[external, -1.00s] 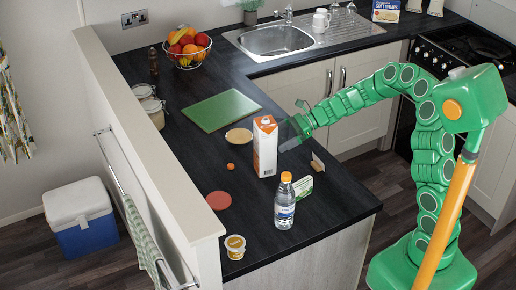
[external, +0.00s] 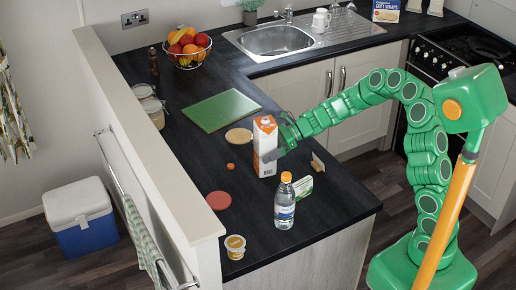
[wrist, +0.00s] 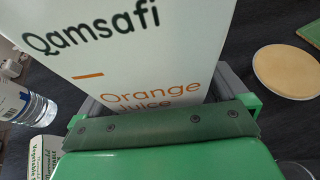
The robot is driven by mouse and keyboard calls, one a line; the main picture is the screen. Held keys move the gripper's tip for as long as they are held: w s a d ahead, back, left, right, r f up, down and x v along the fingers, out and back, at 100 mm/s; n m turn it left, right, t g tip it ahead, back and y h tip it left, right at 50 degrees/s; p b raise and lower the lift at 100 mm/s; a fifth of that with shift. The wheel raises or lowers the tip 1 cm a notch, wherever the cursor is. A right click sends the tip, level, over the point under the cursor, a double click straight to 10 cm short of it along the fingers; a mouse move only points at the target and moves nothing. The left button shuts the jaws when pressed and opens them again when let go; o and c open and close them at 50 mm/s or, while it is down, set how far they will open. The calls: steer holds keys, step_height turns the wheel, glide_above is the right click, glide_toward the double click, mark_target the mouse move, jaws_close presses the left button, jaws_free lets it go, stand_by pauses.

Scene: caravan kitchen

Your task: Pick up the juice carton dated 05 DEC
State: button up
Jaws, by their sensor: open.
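A white and orange juice carton (external: 265,147) stands upright on the dark worktop. In the wrist view the carton (wrist: 140,55) is close in front, with "Qamsafi" and "Orange Juice" on its face. No date is readable in either view. My gripper (external: 271,148) is at the carton's right side, with its jaws open. In the wrist view the grey fingers show at either side of the carton, so it stands between them. The fingertips are partly hidden, and I cannot tell whether they touch it.
A water bottle (external: 285,202) and a small green and white box (external: 303,187) stand nearer the front. A tan disc (external: 239,136), a red disc (external: 218,200) and a small tub (external: 235,247) are around. A green board (external: 221,110) lies behind.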

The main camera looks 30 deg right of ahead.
mark_target(275, 135)
steer(key=c, duration=1.2)
steer(key=shift+r, duration=0.15)
steer(key=shift+r, duration=1.25)
steer(key=shift+s+d+r, duration=0.1)
steer(key=shift+r, duration=0.25)
steer(key=shift+s+d+r, duration=0.25)
steer(key=shift+s+r, duration=0.3)
steer(key=shift+r, duration=0.15)
steer(key=shift+s+d+r, duration=0.2)
steer(key=shift+s+r, duration=0.3)
steer(key=shift+r, duration=0.2)
steer(key=shift+s+d+r, duration=0.25)
steer(key=shift+s+r, duration=0.3)
steer(key=shift+r, duration=0.15)
steer(key=shift+s+d+r, duration=0.6)
steer(key=shift+s+r, duration=0.25)
steer(key=shift+s, duration=0.65)
steer(key=shift+s+d+r, duration=0.65)
steer(key=shift+s+r, duration=0.25)
steer(key=shift+s, duration=0.6)
steer(key=shift+s+d+r, duration=0.6)
steer(key=shift+s+r, duration=0.25)
steer(key=shift+s, duration=0.65)
